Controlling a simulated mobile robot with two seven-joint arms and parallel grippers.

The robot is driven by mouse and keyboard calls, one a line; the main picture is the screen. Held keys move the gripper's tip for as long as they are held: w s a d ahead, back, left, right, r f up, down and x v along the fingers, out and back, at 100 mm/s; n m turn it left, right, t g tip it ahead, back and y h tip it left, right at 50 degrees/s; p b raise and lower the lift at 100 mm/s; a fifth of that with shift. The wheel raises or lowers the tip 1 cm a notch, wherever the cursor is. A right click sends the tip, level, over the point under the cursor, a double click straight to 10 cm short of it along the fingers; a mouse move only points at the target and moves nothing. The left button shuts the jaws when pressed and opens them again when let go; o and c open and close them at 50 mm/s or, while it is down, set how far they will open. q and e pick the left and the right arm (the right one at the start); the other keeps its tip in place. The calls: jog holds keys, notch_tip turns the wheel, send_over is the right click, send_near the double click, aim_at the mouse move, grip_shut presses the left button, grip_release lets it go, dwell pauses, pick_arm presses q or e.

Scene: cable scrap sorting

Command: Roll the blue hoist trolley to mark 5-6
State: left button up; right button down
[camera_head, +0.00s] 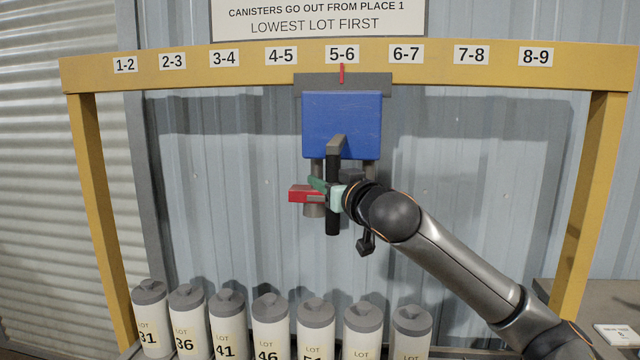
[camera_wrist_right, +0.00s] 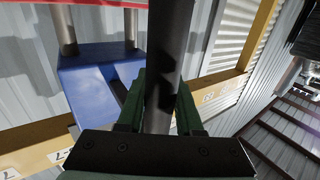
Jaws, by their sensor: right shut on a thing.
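The blue hoist trolley (camera_head: 341,122) hangs from the yellow beam (camera_head: 200,62), and its red pointer (camera_head: 342,73) stands at the 5-6 mark (camera_head: 342,54). A dark vertical handle bar (camera_head: 332,215) hangs in front of the trolley. My right gripper (camera_head: 330,192) is shut on this bar. In the right wrist view the bar (camera_wrist_right: 168,60) passes between the green fingers (camera_wrist_right: 163,105), with the blue trolley body (camera_wrist_right: 95,85) behind it. A red part (camera_head: 303,194) shows below the trolley, partly hidden by my gripper. My left gripper is not in view.
Several white lot canisters with grey lids (camera_head: 270,325) stand in a row below the beam. Other marks from 1-2 to 8-9 run along the beam. A sign (camera_head: 318,18) hangs above. A grey surface (camera_head: 600,305) lies at the lower right.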

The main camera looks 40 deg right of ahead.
dwell(0.4)
jog(key=c, duration=0.6)
grip_release()
